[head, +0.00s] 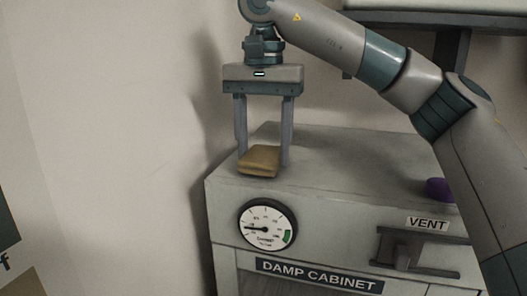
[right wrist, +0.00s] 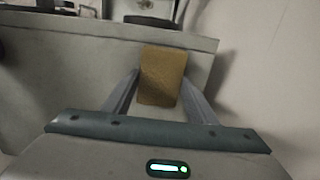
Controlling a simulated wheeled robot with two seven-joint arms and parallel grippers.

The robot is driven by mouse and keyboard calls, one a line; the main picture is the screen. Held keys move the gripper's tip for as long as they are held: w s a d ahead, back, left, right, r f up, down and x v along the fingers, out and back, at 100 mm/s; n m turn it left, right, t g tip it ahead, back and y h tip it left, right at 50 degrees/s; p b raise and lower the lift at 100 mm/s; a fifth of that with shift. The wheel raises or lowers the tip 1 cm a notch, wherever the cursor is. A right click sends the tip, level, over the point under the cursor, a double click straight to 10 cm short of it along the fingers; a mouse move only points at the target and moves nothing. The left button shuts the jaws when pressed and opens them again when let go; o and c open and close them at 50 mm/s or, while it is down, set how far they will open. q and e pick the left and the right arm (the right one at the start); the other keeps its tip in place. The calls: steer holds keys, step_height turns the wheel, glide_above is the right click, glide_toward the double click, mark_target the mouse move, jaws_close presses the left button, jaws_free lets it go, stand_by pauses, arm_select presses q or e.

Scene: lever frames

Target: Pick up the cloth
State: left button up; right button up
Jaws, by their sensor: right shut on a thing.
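The cloth (head: 260,160) is a folded, mustard-yellow pad at the left end of the cabinet top. In the right wrist view the cloth (right wrist: 162,76) lies between the two fingers. My right gripper (head: 262,160) points down from above and is shut on the cloth, one finger at each side of it. I cannot tell whether the cloth touches the cabinet top or is just above it. My left gripper is not in view.
The grey damp cabinet (head: 340,160) has a round gauge (head: 267,225) and a vent lever (head: 415,250) on its front. A purple object (head: 439,189) sits on its top at the right. A wall stands close behind and to the left. A shelf (head: 440,14) hangs above at the right.

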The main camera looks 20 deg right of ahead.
mark_target(263, 153)
step_height(263, 153, up, 9)
steer(key=shift+r, duration=0.2)
stand_by(0.3)
stand_by(0.3)
steer(key=shift+o, duration=1.1)
steer(key=shift+c, duration=0.6)
